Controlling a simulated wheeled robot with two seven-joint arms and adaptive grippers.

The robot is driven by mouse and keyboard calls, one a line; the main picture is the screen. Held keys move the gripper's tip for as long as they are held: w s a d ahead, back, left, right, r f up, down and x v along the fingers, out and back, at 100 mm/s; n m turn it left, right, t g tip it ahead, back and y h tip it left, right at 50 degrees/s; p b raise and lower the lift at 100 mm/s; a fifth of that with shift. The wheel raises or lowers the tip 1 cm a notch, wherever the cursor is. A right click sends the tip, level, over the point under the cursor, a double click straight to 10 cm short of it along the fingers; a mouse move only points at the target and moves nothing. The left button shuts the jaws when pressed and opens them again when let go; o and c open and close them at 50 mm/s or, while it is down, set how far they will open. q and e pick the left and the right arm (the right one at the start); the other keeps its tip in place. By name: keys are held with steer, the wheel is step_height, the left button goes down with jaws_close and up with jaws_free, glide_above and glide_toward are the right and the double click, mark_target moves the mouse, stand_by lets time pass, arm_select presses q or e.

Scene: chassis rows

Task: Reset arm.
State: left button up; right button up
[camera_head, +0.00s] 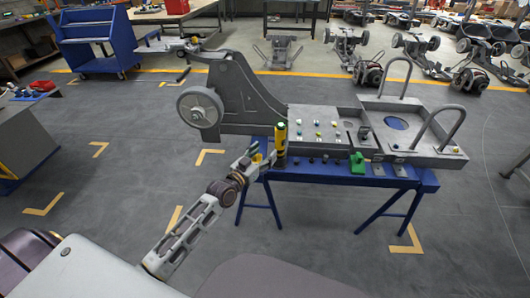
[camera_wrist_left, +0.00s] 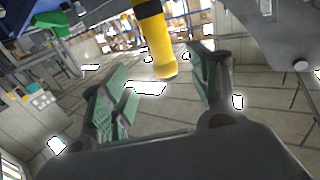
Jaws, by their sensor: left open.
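My left arm reaches from the lower left of the head view to the near edge of a blue stand (camera_head: 330,172). My left gripper (camera_head: 260,160) is by the left end of that edge. In the left wrist view the gripper (camera_wrist_left: 160,95) is open, with its two green-padded fingers apart. A yellow and black upright tool (camera_head: 281,140) stands right beside the gripper in the head view. In the left wrist view the yellow tool (camera_wrist_left: 163,50) shows between and beyond the fingertips; I cannot tell whether anything touches it. My right gripper is not in view.
A grey chassis (camera_head: 238,85) with a wheel (camera_head: 200,107) and a tray with handles (camera_head: 440,150) lies on the stand. A green part (camera_head: 357,163) and small dark pieces line its near edge. A blue cart (camera_head: 95,40) stands behind left. Floor at the front is clear.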

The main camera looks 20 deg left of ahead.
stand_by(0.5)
